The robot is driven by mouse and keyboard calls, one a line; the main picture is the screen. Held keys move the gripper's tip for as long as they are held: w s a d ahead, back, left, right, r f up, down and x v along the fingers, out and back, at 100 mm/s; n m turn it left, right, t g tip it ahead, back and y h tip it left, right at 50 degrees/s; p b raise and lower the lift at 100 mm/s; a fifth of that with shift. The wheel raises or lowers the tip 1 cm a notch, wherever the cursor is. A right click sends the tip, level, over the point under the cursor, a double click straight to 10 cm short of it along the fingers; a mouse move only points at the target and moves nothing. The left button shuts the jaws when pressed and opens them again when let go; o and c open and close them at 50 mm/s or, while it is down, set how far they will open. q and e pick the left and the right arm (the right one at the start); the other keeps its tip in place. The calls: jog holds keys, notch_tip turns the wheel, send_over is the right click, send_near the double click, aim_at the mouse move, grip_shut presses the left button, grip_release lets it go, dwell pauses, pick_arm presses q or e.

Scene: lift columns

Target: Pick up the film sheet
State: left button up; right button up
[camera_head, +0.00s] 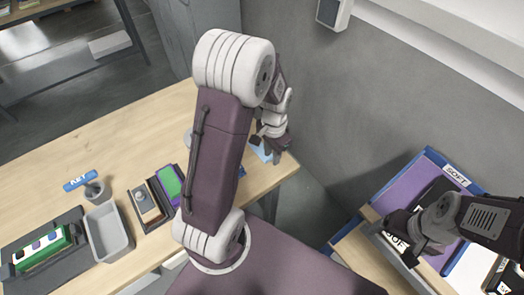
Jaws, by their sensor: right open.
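My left gripper (273,150) is at the far right corner of the wooden table, above a light blue flat piece (260,154). That piece may be the film sheet, but it is mostly hidden and I cannot tell. Whether the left gripper's fingers are apart or touch the piece is not clear. My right gripper (387,228) is open at the lower right, over dark items beside a blue-edged tray (428,152). No other film sheet can be made out for certain.
The wooden table (120,140) holds a grey bin (107,232), a small cup (96,190), a blue label (80,181), a green-topped device (42,250) and a purple-green case (170,182). A grey wall stands behind. The table's left back is bare. My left arm hides its middle.

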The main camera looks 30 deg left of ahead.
pick_arm(q)
jog(key=shift+r, duration=0.1)
grip_shut()
jog(key=shift+r, duration=0.15)
notch_tip(320, 180, up, 4)
jog(key=shift+f, duration=0.2)
jog(key=w+d+r+p, duration=0.1)
jog(key=d+r, duration=0.6)
jog(key=d, duration=0.4)
jog(key=shift+d, duration=0.35)
